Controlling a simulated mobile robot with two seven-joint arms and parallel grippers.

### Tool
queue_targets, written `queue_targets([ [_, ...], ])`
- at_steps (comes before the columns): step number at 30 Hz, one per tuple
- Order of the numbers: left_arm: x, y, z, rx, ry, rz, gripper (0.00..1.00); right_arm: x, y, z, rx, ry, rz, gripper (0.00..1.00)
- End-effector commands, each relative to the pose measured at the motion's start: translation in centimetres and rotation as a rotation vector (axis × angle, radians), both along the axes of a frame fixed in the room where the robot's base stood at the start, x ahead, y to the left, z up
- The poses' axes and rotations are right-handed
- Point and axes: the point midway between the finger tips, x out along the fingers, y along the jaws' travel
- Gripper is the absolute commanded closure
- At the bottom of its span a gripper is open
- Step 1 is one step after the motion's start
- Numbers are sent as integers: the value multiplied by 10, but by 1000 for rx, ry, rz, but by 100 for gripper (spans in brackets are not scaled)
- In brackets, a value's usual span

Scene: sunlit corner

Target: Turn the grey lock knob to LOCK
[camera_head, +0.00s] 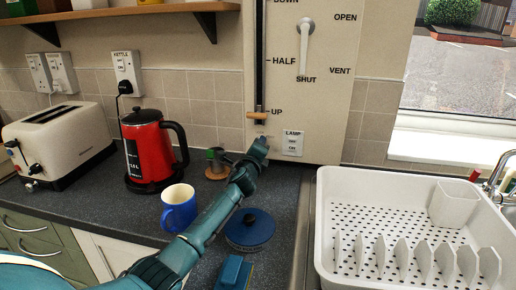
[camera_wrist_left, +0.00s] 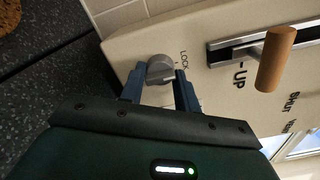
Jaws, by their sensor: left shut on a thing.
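The grey lock knob (camera_wrist_left: 160,70) sits on the cream panel in the left wrist view, beside the printed word LOCK. My left gripper (camera_wrist_left: 158,88) has a finger on each side of the knob and is shut on it. In the head view my left arm reaches up to the panel's lower left corner, where the gripper (camera_head: 259,148) mostly hides the knob. I cannot tell exactly which way the knob points. My right gripper is not in view.
A wooden-handled slider (camera_head: 257,115) stands at UP just above my gripper, and the LAMP switch (camera_head: 292,143) is to its right. A blue mug (camera_head: 179,207), red kettle (camera_head: 150,150), blue round lid (camera_head: 250,228) and white dish rack (camera_head: 335,200) stand around the arm.

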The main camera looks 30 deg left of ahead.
Motion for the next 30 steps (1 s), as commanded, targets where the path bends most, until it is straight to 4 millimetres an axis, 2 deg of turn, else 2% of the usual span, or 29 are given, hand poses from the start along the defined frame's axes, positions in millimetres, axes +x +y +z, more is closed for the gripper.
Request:
queue_targets([
  [7,0,0,0,-5,0,1,91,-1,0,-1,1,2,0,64],
  [8,0,0,0,-5,0,1,68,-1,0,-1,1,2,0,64],
  [15,0,0,0,-3,0,0,48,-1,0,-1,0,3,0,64],
  [25,-3,-1,0,-1,0,0,47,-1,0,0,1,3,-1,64],
  [30,-18,-4,0,0,0,-1,47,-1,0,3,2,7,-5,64],
])
